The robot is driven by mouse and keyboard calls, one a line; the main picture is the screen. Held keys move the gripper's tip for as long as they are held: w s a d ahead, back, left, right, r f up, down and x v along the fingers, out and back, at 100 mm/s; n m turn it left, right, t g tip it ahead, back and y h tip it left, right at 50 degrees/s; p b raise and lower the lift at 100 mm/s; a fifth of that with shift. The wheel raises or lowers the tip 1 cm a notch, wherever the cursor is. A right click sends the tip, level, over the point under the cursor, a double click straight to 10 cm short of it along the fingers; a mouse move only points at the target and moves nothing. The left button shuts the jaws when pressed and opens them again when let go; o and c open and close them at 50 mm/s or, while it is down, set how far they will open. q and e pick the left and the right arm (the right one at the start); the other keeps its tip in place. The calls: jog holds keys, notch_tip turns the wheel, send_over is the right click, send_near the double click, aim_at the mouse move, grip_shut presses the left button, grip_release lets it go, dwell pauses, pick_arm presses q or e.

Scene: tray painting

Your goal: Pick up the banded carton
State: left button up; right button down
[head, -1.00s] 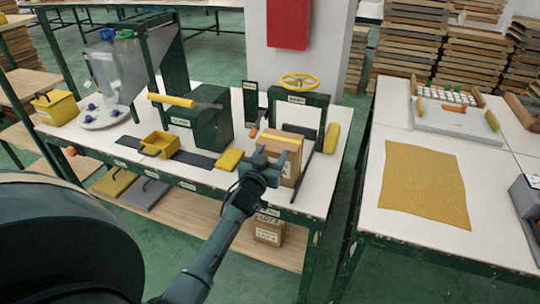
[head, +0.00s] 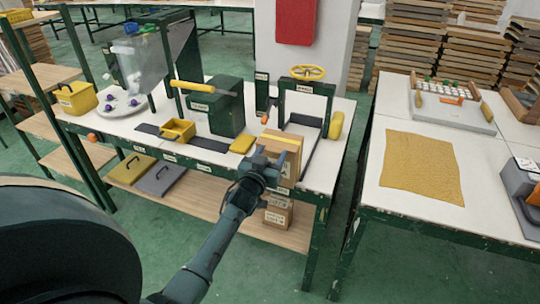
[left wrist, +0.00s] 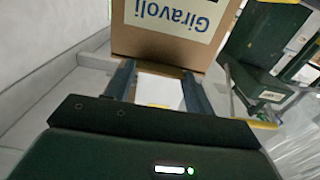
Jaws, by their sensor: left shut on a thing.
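The banded carton (head: 286,152) is a brown box with a yellow band across its top. It is near the front edge of the white worktable (head: 220,168), before the dark green press frame. My left gripper (head: 264,168) is shut on the carton at its near left side and hides part of it. In the left wrist view, the carton (left wrist: 175,38) shows blue "Giravoli" lettering, upside down, at the ends of the two fingers (left wrist: 158,85). I cannot tell whether its underside touches the table. My right gripper is not in view.
The green press frame (head: 327,92) with a yellow handwheel (head: 307,72) stands behind the carton. A yellow block (head: 242,144) and an open yellow box (head: 178,131) lie to its left. Other cartons (head: 278,212) sit on the lower shelf. Green floor separates the right table (head: 440,222).

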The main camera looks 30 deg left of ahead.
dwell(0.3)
pick_arm(q)
jog(key=o, duration=1.1)
jog(key=shift+s, duration=0.1)
jog(key=s+d, duration=0.2)
jog(key=s, duration=1.1)
jog(key=shift+d, duration=0.2)
